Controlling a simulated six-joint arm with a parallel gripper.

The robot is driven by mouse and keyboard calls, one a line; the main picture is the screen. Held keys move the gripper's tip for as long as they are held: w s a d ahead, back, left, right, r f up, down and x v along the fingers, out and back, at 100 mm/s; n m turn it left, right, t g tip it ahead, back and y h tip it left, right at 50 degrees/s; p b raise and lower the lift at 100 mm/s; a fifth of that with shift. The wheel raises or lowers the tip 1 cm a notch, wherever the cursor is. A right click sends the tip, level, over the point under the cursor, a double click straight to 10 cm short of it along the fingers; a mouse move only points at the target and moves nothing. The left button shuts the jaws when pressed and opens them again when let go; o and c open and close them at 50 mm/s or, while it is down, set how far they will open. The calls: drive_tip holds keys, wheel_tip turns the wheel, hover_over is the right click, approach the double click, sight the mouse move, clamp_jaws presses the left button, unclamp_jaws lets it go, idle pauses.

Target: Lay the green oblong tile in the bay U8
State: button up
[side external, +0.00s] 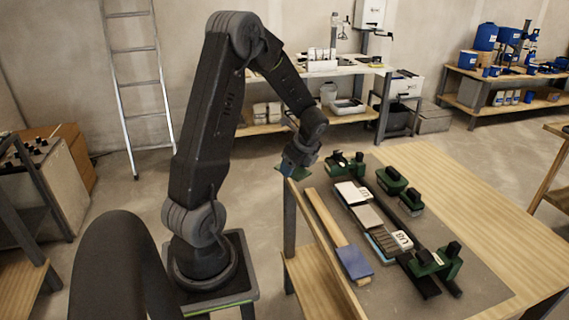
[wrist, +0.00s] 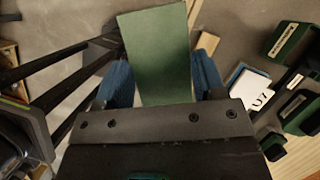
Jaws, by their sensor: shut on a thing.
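In the side view only a small green edge of the tile (side external: 306,172) shows below the fingers. A white label reading U8 (side external: 402,240) stands beside a ribbed grey bed (side external: 384,239) between dark rails. The bed looks bare of any tile.
A white plate (side external: 350,192) and a grey plate (side external: 368,215) lie in line before the U8 bed. Several green-and-black clamps (side external: 391,180) stand along the rails. A wooden batten with a blue block (side external: 354,262) lies left. A U7 label (wrist: 260,98) shows in the wrist view.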

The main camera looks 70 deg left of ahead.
drive_tip(key=w+d+n+g+h, duration=0.25)
drive_tip(key=w+d+n, duration=0.35)
drive_tip(key=n, duration=0.3)
drive_tip(key=n+t+h, duration=0.5)
drive_tip(key=n+h, duration=0.1)
drive_tip(key=n, duration=1.5)
hover_over(386, 242)
drive_tip(key=a, duration=0.1)
drive_tip(key=shift+w+a+f, duration=0.1)
drive_tip(key=shift+f, duration=4)
drive_tip(key=shift+f, duration=0.6)
drive_tip(key=o, duration=0.8)
drive_tip(key=shift+o, duration=0.7)
drive_tip(key=shift+r, duration=0.1)
